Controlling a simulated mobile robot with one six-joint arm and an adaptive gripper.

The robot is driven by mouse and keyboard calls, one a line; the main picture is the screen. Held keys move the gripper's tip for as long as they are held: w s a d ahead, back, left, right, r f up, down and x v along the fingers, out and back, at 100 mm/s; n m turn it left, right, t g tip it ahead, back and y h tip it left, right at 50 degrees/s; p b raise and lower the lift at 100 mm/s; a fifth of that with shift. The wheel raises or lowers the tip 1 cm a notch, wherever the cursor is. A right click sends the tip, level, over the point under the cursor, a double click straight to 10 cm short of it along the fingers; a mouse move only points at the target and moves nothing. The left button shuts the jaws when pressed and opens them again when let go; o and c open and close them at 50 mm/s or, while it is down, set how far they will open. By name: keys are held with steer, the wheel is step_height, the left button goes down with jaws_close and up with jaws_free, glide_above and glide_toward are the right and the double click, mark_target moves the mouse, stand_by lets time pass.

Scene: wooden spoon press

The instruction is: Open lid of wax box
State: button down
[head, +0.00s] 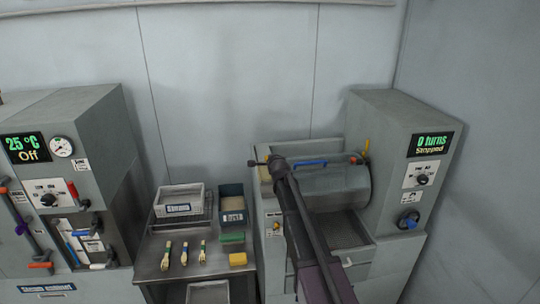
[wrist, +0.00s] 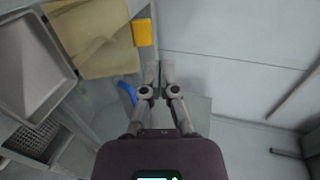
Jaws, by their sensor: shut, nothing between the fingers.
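No box in view carries a label that I can read as wax. A small dark open-topped box (head: 232,203) with pale contents and an unreadable label stands on the metal bench in the head view. A tan flat panel (wrist: 105,38) with a yellow block (wrist: 143,32) at its edge shows in the wrist view; I cannot tell whether it is a lid. My gripper (wrist: 160,75) is shut and empty, its fingers close together, right of a blue curved handle (wrist: 127,92). In the head view my arm reaches up in front of the drum machine, and I cannot make out the fingers.
The drum machine (head: 338,187) has a blue bar handle (head: 311,163) on top. The metal bench (head: 215,270) holds a white tray (head: 178,201), several brushes, a green block (head: 231,238) and a yellow block (head: 238,259). A grey tray (wrist: 35,70) lies left in the wrist view.

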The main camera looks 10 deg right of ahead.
steer(key=r+p+v, duration=0.1)
steer(key=p+v, duration=0.1)
steer(key=v, duration=0.5)
stand_by(0.3)
steer(key=s+f+n+g+b, duration=0.4)
steer(key=s+f, duration=0.5)
steer(key=s, duration=0.3)
steer(key=s+f+n+g+b, duration=0.5)
steer(key=s+f+n, duration=0.3)
steer(key=s, duration=0.5)
steer(key=s+f+n+g+b, duration=0.5)
steer(key=s+f, duration=0.5)
steer(key=s, duration=0.2)
steer(key=shift+s+d+f+n+g, duration=0.3)
steer(key=shift+s+d+f+n, duration=0.1)
steer(key=shift+n, duration=0.1)
steer(key=shift+w, duration=0.15)
